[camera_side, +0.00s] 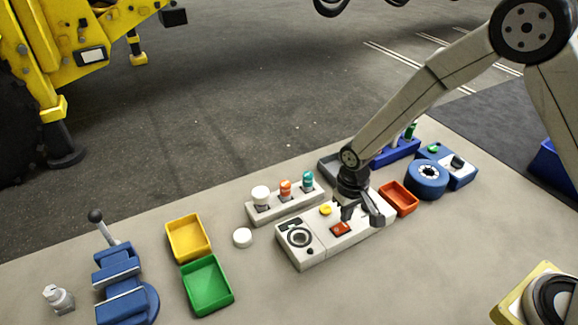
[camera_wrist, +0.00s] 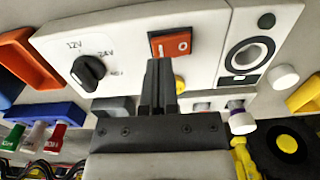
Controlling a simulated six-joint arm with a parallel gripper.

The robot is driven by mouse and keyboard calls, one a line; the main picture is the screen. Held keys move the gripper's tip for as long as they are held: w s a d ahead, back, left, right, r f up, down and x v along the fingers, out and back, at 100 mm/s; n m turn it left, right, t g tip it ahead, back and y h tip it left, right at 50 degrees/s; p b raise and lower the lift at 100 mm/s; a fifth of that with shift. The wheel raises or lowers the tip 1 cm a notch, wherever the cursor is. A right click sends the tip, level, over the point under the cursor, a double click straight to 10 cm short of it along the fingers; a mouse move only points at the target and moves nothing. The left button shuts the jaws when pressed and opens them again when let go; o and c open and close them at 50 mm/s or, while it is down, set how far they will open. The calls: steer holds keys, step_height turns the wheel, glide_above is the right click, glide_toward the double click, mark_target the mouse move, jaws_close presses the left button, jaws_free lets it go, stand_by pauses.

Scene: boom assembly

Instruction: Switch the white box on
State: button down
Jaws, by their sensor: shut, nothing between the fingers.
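The white box (camera_side: 313,245) lies on the table in the middle of the side view. It also fills the upper part of the wrist view (camera_wrist: 130,43). On its top are a red rocker switch (camera_wrist: 170,44) marked I and O, a black voltage knob (camera_wrist: 88,72), a round speaker-like socket (camera_wrist: 247,57) and a yellow button (camera_side: 326,209). My gripper (camera_wrist: 160,68) is shut and empty. Its fingertips are at the edge of the red switch on the I side; I cannot tell whether they touch it. The switch also shows in the side view (camera_side: 341,229).
A rack (camera_side: 287,207) with several coloured plugs stands behind the box. A red tray (camera_side: 398,198) and a blue reel (camera_side: 427,179) are to its right. Yellow (camera_side: 188,237) and green (camera_side: 207,285) trays and a blue vise (camera_side: 118,275) are left. The table in front is clear.

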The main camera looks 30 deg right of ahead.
mark_target(349, 226)
steer(key=shift+f, duration=0.9)
stand_by(0.6)
steer(key=shift+r, duration=3.5)
steer(key=s+d+r+t, duration=0.2)
steer(key=s+d+r, duration=0.4)
steer(key=s+d, duration=0.4)
steer(key=shift+s+r+t, duration=0.2)
steer(key=shift+s+t, duration=0.1)
steer(key=shift+s, duration=0.9)
